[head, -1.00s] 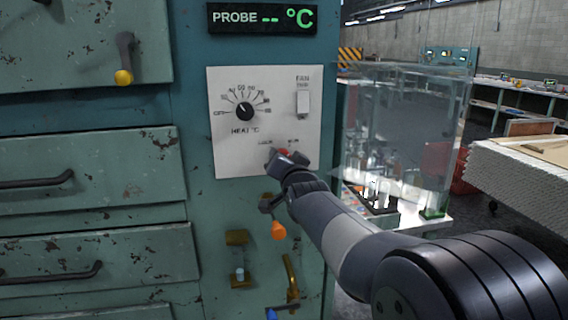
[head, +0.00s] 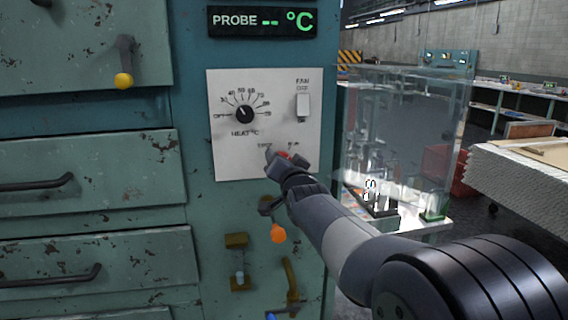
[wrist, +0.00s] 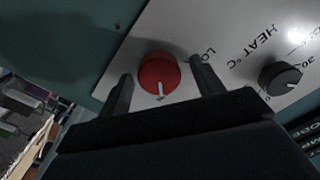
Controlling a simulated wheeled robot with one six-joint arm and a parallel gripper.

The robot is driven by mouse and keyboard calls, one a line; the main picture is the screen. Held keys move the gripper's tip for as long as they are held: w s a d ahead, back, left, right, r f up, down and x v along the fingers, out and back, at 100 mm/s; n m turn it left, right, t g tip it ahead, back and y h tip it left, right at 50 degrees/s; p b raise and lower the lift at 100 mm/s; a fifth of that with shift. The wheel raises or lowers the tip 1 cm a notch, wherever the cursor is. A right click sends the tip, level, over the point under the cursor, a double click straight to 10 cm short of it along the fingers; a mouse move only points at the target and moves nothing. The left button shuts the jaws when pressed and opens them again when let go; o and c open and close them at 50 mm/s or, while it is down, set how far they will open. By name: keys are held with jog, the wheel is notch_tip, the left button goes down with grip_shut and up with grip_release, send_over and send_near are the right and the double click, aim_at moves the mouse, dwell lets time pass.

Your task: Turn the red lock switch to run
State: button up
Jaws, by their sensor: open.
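The red lock switch (wrist: 159,73) is a round red knob on a pale panel. In the wrist view its white mark points toward the bottom of the picture, and part of a label shows to its right. My gripper (wrist: 163,83) is open, with one finger on each side of the knob and visible gaps between. In the head view my gripper (head: 276,157) is at the lower part of the panel and covers most of the red switch (head: 285,154). The labels above it are too small to read surely.
The pale panel (head: 225,158) also holds a black heat dial (head: 245,114) and a white fan switch (head: 303,105). An orange-tipped lever (head: 278,233) hangs just below my wrist. A clear glass enclosure (head: 425,130) stands right of the cabinet, near my arm.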

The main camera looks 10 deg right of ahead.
jog(key=s, duration=1)
jog(key=shift+s, duration=0.4)
jog(key=shift+w, duration=0.1)
jog(key=w, duration=1)
jog(key=shift+w, duration=0.3)
jog(key=shift+s, duration=0.1)
